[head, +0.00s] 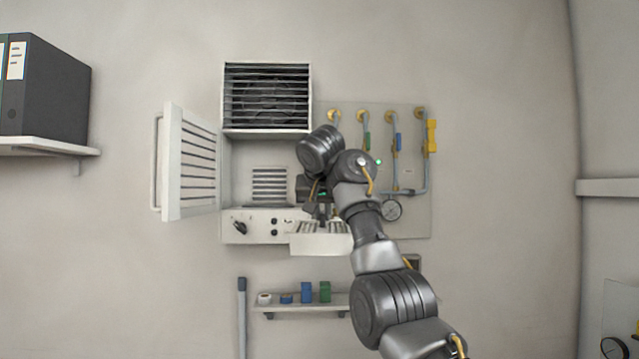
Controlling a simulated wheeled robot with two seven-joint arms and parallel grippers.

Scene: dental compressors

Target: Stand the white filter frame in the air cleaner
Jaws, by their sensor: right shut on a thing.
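The white air cleaner (228,180) hangs on the wall with its slatted door (172,165) swung open to the left. Its compartment is open, with a small slatted vent at the back. My right gripper (322,213) is in front of the compartment's right side, pointing down. It is shut on the white filter frame (318,245), which shows slats on top and a plain front edge. The frame is in front of the right part of the control panel and overlaps it in view. My right arm hides the compartment's right side. My left gripper is not in view.
A dark louvred fan unit (267,97) is above the compartment. Pipes with valves and a gauge (391,210) are on a panel at right, partly behind my arm. A small shelf (285,309) with several small items is below. A shelf with binders (50,90) is at left.

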